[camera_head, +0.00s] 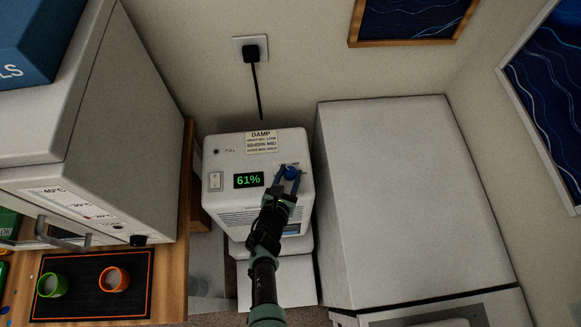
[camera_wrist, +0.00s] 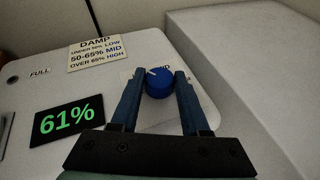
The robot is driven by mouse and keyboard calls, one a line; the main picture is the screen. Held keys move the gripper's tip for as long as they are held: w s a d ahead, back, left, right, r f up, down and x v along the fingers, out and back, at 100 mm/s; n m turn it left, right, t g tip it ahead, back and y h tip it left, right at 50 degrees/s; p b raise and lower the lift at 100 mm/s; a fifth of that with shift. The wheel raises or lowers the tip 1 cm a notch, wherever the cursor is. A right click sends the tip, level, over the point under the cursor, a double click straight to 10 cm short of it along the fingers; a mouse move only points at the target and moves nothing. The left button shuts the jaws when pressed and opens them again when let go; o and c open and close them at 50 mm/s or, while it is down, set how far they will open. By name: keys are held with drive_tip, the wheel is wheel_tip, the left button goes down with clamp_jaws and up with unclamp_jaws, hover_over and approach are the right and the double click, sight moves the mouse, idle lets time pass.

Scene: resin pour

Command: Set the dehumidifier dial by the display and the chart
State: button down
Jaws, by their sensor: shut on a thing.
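The white dehumidifier (camera_head: 226,160) stands against the wall in the middle of the head view. Its display (camera_head: 248,180) reads 61% in green, and it also shows in the wrist view (camera_wrist: 67,120). The chart (camera_wrist: 97,54) is headed DAMP and reads under 50% LOW, 50-65% MID, over 65% HIGH; the LOW line is small. The blue dial (camera_wrist: 158,84) has a white pointer mark toward its upper left. My gripper (camera_head: 291,174) has its two blue fingers on either side of the dial, shut on it. The fingers hide most of the dial's markings.
A white switch (camera_head: 215,181) and a FULL light (camera_wrist: 13,79) sit left of the display. A large pale box-like unit (camera_head: 400,200) stands close on the right. A wooden bench with a white oven (camera_head: 125,130) and two cups is on the left.

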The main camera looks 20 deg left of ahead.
drive_tip(key=shift+w+a+m+h+b, duration=0.1)
drive_tip(key=shift+a+m+h+b, duration=0.2)
drive_tip(key=shift+m+h+b, duration=0.4)
drive_tip(key=shift+w+a+m+h+b, duration=0.1)
drive_tip(key=shift+a+m+h+b, duration=0.25)
drive_tip(key=shift+m+h, duration=0.65)
drive_tip(key=m+h+b, duration=0.1)
drive_tip(key=m+g+h+b, duration=0.1)
drive_tip(key=b, duration=0.1)
drive_tip(key=m+g+h+b, duration=0.1)
drive_tip(key=h+b, duration=0.1)
drive_tip(key=shift+a+f, duration=0.1)
drive_tip(key=shift+f, duration=0.15)
drive_tip(key=m+g+h+b, duration=0.1)
drive_tip(key=m+b, duration=0.1)
drive_tip(key=b, duration=0.1)
drive_tip(key=m+g+h+b, duration=0.2)
drive_tip(key=b, duration=0.2)
drive_tip(key=shift+w+a+h, duration=0.15)
drive_tip(key=shift+w+h, duration=0.05)
drive_tip(key=shift+h, duration=0.1)
drive_tip(key=m+g+h+b, duration=0.1)
drive_tip(key=m+b, duration=0.1)
drive_tip(key=b, duration=0.1)
drive_tip(key=shift+r+g, duration=0.15)
drive_tip(key=shift+g, duration=0.25)
drive_tip(key=shift+b, duration=0.4)
drive_tip(key=shift+r+g, duration=0.1)
drive_tip(key=shift+g, duration=0.2)
